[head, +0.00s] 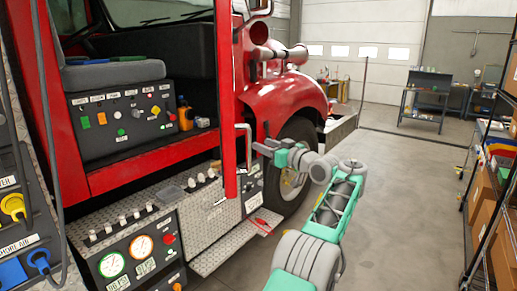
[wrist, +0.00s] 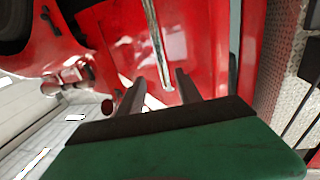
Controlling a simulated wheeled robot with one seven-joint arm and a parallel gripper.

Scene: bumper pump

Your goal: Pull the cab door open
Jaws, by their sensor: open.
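The red cab door (head: 227,100) shows as a narrow upright panel, seen nearly edge-on, with the cab interior visible to its left. A silver bar handle (head: 248,150) stands on its right side. My gripper (head: 262,147) is open just right of the handle, at about the height of its lower part. In the wrist view the two dark fingers (wrist: 158,92) point at the red door surface (wrist: 195,40). The silver handle (wrist: 155,40) runs down between them in the picture, its lower end near the fingertips. Whether the fingers touch it I cannot tell.
The red fender (head: 285,98) and front wheel (head: 297,165) are behind my gripper. A diamond-plate step (head: 210,250) and gauge panel (head: 125,262) lie below the cab. Shelving with boxes (head: 485,200) stands at right. The floor (head: 400,190) between is clear.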

